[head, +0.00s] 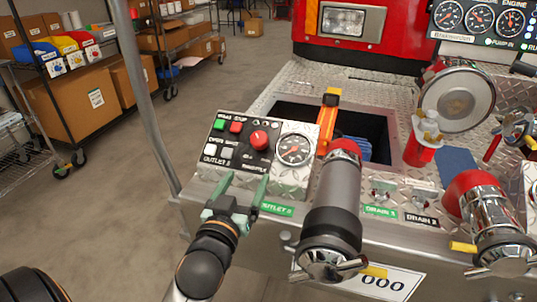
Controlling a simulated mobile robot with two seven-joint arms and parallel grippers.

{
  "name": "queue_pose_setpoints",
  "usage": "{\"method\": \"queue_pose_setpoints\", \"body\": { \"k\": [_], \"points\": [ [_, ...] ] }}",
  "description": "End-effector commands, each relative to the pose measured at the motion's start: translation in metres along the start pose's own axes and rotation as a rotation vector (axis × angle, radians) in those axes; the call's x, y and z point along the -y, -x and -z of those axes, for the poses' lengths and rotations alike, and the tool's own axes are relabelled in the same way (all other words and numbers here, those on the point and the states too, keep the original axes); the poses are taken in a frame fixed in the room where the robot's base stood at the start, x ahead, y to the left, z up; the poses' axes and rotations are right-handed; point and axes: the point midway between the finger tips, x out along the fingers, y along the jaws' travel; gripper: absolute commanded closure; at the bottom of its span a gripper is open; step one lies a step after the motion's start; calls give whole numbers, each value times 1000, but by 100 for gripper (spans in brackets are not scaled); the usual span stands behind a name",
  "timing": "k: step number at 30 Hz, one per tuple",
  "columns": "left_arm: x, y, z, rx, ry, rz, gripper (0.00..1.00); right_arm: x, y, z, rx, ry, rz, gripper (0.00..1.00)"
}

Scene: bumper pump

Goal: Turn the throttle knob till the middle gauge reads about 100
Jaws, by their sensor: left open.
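The red throttle knob (258,140) sits on the small outlet control panel (216,173), left of centre in the head view. The middle gauge (481,18) is in the row of three at the top right; its reading is too small to tell. A single round gauge (294,150) sits right of the knob. My left gripper (246,184) is open and empty, in front of the panel's lower part. Its two green fingers point up towards the knob, apart from it. My right gripper is not in view.
Green, red and white buttons (236,127) sit left of the knob. A metal post (140,85) rises at the left. Shelves with boxes (75,105) stand behind; the floor between is clear.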

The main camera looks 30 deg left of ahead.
Motion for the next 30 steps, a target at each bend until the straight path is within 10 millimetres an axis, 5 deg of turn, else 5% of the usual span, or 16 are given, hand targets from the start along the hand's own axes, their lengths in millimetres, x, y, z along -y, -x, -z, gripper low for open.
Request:
{"method": "queue_pose_setpoints", "body": {
  "k": [8,24,30],
  "points": [
    [7,-9,11,-40,18,25,17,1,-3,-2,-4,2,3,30],
    [9,-100,13,-38,15,25,17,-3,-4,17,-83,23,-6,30],
    [9,-119,13,-36,18,24,17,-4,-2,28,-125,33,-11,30]
  ]
}}
